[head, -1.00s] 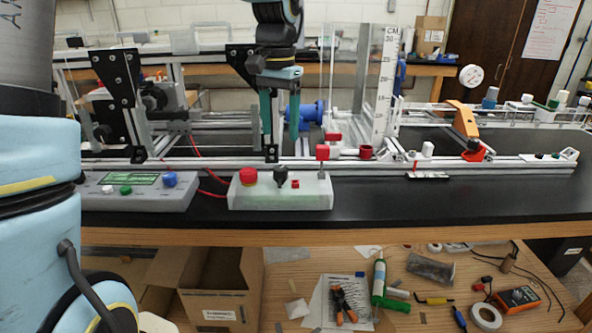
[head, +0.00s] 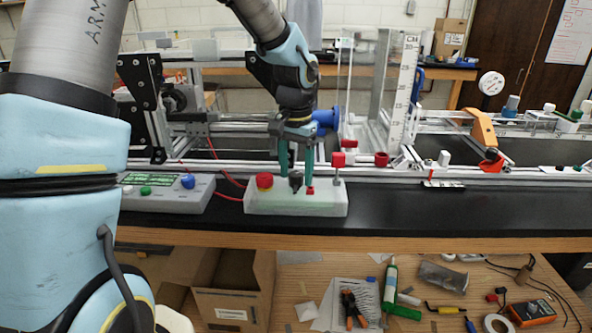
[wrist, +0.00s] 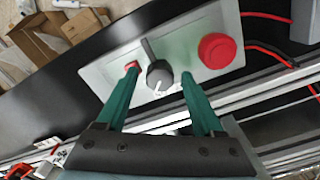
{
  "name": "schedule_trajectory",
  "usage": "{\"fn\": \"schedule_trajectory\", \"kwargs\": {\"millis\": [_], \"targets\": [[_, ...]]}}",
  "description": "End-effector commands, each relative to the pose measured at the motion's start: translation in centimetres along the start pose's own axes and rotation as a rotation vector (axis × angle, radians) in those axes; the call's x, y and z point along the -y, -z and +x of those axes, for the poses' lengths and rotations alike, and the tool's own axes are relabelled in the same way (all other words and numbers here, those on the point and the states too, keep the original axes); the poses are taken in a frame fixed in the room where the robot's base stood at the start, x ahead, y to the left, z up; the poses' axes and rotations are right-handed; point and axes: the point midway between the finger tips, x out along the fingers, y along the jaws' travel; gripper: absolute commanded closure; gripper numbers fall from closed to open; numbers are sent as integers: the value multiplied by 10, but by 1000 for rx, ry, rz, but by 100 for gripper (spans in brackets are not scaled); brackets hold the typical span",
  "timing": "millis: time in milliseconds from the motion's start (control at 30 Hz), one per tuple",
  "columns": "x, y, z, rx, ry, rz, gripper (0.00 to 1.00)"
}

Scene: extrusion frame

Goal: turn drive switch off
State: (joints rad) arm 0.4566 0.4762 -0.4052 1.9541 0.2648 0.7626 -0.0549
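The control box (head: 325,203) is pale grey-green and sits at the bench's front. Between a red mushroom button (head: 265,181) and a small red button (head: 310,190) stands a black rotary knob (head: 296,184), apparently the drive switch; no label is readable. In the wrist view the knob (wrist: 159,76) shows a white pointer mark and a grey bar sticking out at upper left. My gripper (head: 296,172) points down over the box with green fingers apart. In the wrist view my gripper (wrist: 158,73) has one fingertip on each side of the knob, with gaps visible.
A red-capped post (head: 338,160) stands by the box's right end. A grey panel (head: 200,197) with green and blue buttons is at left, with red cables between. An aluminium rail frame (head: 375,172) runs behind.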

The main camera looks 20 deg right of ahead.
Motion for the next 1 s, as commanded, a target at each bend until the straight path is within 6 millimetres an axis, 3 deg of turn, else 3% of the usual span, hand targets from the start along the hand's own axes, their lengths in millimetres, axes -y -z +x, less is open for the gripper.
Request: {"fn": "schedule_trajectory", "kwargs": {"millis": [67,600,1000], "targets": [[0,0,0,0,0,0,41],[0,0,0,0,0,0,100],[0,0,0,-1,0,-33,100]]}}
